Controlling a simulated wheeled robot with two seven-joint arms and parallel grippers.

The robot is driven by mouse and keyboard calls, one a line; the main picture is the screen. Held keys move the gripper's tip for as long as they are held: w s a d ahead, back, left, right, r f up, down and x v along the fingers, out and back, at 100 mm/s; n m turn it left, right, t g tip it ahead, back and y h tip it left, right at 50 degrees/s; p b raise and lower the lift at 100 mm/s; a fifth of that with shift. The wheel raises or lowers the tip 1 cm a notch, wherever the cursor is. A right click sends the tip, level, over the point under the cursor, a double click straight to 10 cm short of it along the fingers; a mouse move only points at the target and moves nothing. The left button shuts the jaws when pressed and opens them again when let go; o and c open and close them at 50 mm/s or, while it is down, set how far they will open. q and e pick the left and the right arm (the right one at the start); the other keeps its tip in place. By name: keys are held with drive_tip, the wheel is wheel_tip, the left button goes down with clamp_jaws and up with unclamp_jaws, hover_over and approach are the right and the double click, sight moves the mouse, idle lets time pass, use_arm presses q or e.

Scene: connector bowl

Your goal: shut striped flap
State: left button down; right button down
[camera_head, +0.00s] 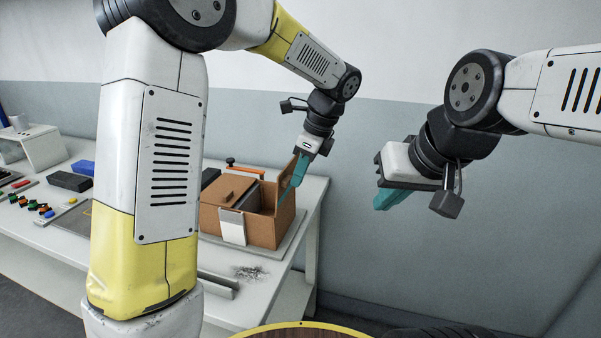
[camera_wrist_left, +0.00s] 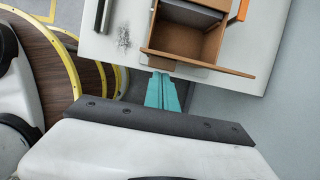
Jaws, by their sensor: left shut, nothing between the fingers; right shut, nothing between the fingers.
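A brown cardboard box (camera_head: 245,217) stands near the table's right end, its top partly open; its open inside shows in the left wrist view (camera_wrist_left: 193,40). A brown flap (camera_head: 286,177) stands up at the box's right side. In the left wrist view this flap (camera_wrist_left: 225,69) is a thin edge. I cannot make out stripes on it. My left gripper (camera_head: 297,171) is shut and empty, its teal fingers (camera_wrist_left: 161,92) just outside the flap; whether they touch is unclear. A white panel (camera_head: 232,227) hangs on the box's front. My right gripper (camera_head: 388,200) is shut and empty, in mid-air to the right.
The white table (camera_head: 262,290) carries an orange-handled tool (camera_head: 243,168) behind the box and a pile of dark shavings (camera_head: 250,271) in front. Blue and dark blocks and several small coloured pieces lie at the left. My left arm hides the table's middle. Right of the table is clear.

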use_arm(q)
drive_tip(key=shift+a, duration=0.15)
drive_tip(key=shift+w+a+r+g+h, duration=0.15)
drive_tip(key=shift+a+r+h, duration=0.05)
drive_tip(key=shift+a+h, duration=0.2)
drive_tip(key=shift+w+a+r+g+h, duration=0.15)
drive_tip(key=shift+a+h, duration=0.25)
drive_tip(key=shift+w+a+f+g+h, duration=0.85)
drive_tip(key=shift+a+f+h, duration=0.55)
drive_tip(key=shift+a+h, duration=1.15)
drive_tip(key=shift+w+a+f+g+h, duration=0.8)
drive_tip(key=shift+a+f+h, duration=0.55)
drive_tip(key=shift+a+h, duration=1.15)
drive_tip(key=shift+w+a+f+g+h, duration=0.85)
drive_tip(key=shift+a+f+h, duration=0.55)
drive_tip(key=shift+a+h, duration=1.15)
drive_tip(key=shift+s+d+f, duration=0.1)
drive_tip(key=shift+f, duration=0.1)
drive_tip(key=shift+d+f, duration=0.1)
